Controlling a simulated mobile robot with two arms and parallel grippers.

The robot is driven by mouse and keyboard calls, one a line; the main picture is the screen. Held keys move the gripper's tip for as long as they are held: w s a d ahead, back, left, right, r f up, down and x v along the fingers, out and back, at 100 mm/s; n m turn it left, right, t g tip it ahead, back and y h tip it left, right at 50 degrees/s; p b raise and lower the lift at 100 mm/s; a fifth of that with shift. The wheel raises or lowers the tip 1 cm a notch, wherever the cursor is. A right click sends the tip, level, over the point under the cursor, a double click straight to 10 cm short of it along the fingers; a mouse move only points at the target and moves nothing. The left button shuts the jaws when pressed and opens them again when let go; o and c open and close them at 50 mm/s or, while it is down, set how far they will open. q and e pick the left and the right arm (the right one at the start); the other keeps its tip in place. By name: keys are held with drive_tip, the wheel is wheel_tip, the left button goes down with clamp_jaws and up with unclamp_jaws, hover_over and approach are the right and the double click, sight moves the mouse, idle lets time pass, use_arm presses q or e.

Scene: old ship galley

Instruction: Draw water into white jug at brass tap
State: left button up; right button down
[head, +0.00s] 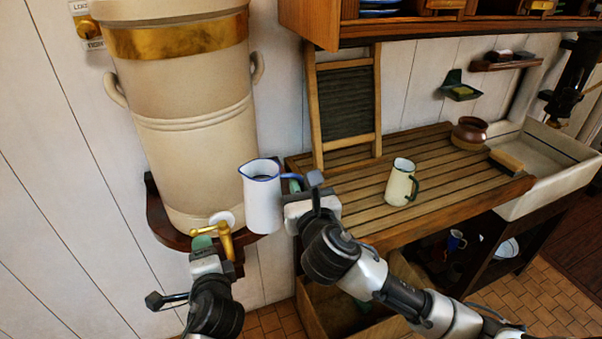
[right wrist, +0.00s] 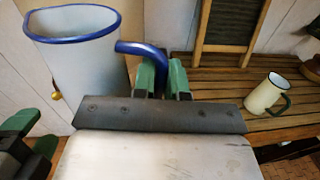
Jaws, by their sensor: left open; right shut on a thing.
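The white jug (head: 263,205) has a blue rim and blue handle and is held upright in the air, just right of the brass tap (head: 225,238). It also shows in the right wrist view (right wrist: 85,70), apparently empty as far as I can see inside. My right gripper (right wrist: 162,78) is shut on the jug's blue handle. The tap sits low on the front of a large cream water urn (head: 190,110) with a brass band. My left gripper (head: 204,240) is open, its green fingers close beside the tap; I cannot tell whether they touch it.
A slatted wooden draining board (head: 440,165) at the right holds a cream jug with a green handle (head: 400,183) and a brown pot (head: 470,133). A washboard (head: 347,105) leans behind. A pale sink (head: 545,160) is at far right. A wooden bracket shelf (head: 160,215) supports the urn.

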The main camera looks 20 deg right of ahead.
drive_tip(key=s+a+f+m+g+h, duration=0.1)
drive_tip(key=s+a+f+h, duration=0.1)
drive_tip(key=f, duration=1)
drive_tip(key=s+a+f+m+h, duration=0.1)
drive_tip(key=s+a+f+h, duration=0.15)
drive_tip(key=f, duration=0.95)
drive_tip(key=s+a+f+n+y, duration=0.1)
drive_tip(key=s+a+f+y, duration=0.2)
drive_tip(key=s+a+f, duration=0.35)
drive_tip(key=x, duration=1.5)
drive_tip(key=shift+a+f+t, duration=0.2)
drive_tip(key=shift+a+t, duration=0.1)
drive_tip(key=shift+a, duration=0.15)
